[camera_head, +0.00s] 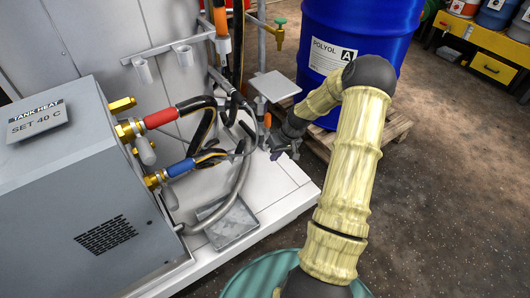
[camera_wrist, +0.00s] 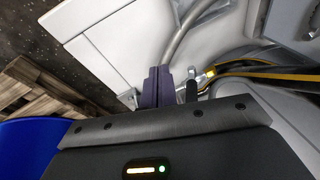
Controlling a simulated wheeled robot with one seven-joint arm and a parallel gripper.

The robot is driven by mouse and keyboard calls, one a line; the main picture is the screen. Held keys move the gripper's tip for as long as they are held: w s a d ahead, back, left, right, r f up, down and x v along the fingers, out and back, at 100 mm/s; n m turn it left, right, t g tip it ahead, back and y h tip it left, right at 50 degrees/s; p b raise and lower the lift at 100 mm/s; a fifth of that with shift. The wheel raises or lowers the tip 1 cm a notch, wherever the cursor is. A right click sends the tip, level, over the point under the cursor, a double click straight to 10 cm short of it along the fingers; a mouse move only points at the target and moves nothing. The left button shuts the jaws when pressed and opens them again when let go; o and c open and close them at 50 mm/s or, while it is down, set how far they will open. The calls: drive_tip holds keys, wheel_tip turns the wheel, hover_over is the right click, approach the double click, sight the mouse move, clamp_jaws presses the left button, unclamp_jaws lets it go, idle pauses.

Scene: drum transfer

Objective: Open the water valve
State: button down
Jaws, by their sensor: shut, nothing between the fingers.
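My gripper (camera_head: 285,152) is low beside the white panel, near the grey hoses and left of the blue drum. In the wrist view its dark purple fingers (camera_wrist: 156,86) are together with nothing between them. Just right of the fingers, a small dark upright piece (camera_wrist: 192,90) and a metal lever-like part with a brass fitting (camera_wrist: 209,72) show; I cannot tell whether this is the water valve. It appears apart from the fingers. A brass tap with a green handle (camera_head: 280,22) is at the back. Which part is the water valve is not clear.
A grey heater box (camera_head: 85,180) with red (camera_head: 160,118) and blue (camera_head: 181,167) hose ends stands at left. Several hoses loop beside the gripper. A blue drum (camera_head: 318,20) stands on a wooden pallet (camera_head: 396,124). The floor (camera_head: 450,210) at right is clear.

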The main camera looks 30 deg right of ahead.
drive_tip(key=s+a+r+h, duration=0.3)
drive_tip(key=s+a+r, duration=1.5)
drive_tip(key=s+r, duration=0.1)
drive_tip(key=shift+s+a+r+p, duration=0.15)
drive_tip(key=shift+s+a+p, duration=0.1)
drive_tip(key=shift+p, duration=0.2)
drive_tip(key=shift+w+d, duration=0.1)
drive_tip(key=shift+w, duration=0.1)
